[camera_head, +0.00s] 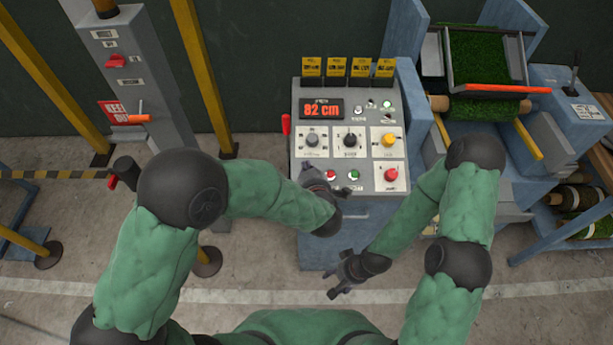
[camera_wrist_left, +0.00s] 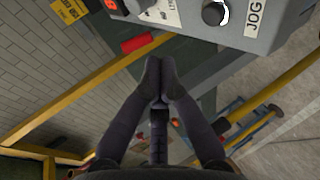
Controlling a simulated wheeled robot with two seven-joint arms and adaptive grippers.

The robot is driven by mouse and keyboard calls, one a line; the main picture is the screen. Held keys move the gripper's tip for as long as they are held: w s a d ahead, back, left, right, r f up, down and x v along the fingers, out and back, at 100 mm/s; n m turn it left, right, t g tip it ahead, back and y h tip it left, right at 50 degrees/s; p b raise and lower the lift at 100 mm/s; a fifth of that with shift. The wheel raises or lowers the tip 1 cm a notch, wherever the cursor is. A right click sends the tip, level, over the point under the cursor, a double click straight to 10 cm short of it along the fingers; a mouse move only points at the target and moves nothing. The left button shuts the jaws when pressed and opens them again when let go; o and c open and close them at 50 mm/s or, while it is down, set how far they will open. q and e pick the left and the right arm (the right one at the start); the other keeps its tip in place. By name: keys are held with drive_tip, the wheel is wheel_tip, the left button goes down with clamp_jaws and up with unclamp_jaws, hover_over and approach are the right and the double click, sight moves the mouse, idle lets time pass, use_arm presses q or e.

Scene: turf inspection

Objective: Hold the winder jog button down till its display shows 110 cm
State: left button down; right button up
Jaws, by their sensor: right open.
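The winder's grey control panel (camera_head: 299,107) faces me in the head view. Its red display (camera_head: 322,109) reads 82 cm. In the left wrist view, a dark round button with a pale ring (camera_wrist_left: 213,12) sits beside the JOG label (camera_wrist_left: 255,18). This button is hidden by my left gripper in the head view. My left gripper (camera_head: 311,173) is at the panel's lower left; its fingertips (camera_wrist_left: 159,68) are together, with nothing visible between them, apart from the button in the wrist picture. My right gripper (camera_head: 340,284) is open and empty, lower, in front of the cabinet.
Near the left gripper are a red button (camera_head: 330,175) and a green button (camera_head: 354,175); another red button (camera_head: 390,174) is at lower right. A red handle (camera_head: 286,124) sticks out at the panel's left. A turf roller (camera_head: 482,108) stands right, a grey post (camera_head: 125,60) left.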

use_arm(q)
drive_tip(key=shift+w+f+b, duration=0.35)
drive_tip(key=shift+f+b, duration=0.3)
drive_tip(key=shift+f, duration=0.2)
drive_tip(key=shift+w+f+b, duration=0.3)
drive_tip(key=shift+f+b, duration=0.3)
drive_tip(key=shift+f, duration=0.3)
drive_tip(key=shift+w+f+b, duration=0.35)
drive_tip(key=shift+f+b, duration=0.3)
drive_tip(key=shift+f, duration=0.2)
drive_tip(key=shift+f, duration=0.1)
drive_tip(key=shift+w+f+b, duration=0.1)
drive_tip(key=shift+f+b, duration=0.2)
drive_tip(key=shift+b, duration=0.15)
